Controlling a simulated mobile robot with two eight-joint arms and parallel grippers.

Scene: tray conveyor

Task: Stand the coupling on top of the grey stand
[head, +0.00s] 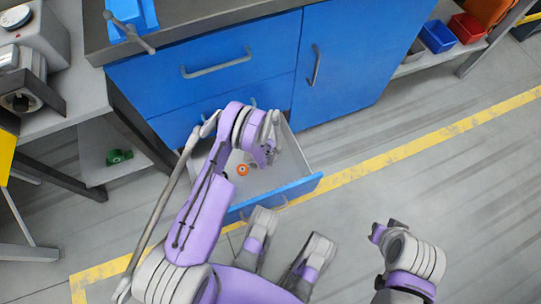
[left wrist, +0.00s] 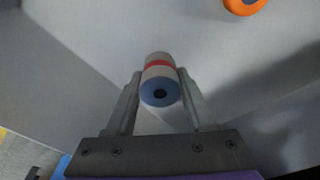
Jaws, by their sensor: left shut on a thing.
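The coupling (left wrist: 160,82), a short pale cylinder with a red band and a blue end with a dark hole, sits between the fingers of my left gripper (left wrist: 160,98), which is shut on it. In the head view my left gripper (head: 268,150) is over the open drawer, and the coupling cannot be made out there. My right gripper (head: 385,230) is at the lower right over the floor, away from the drawer; its jaws are not clear. I cannot pick out the grey stand in either view.
The open blue drawer (head: 300,188) holds an orange ring-like piece (head: 243,170), which also shows in the left wrist view (left wrist: 243,4). Blue cabinet fronts (head: 235,65) stand behind it under a dark worktop. A grey table (head: 75,105) is at left. Floor at right is clear.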

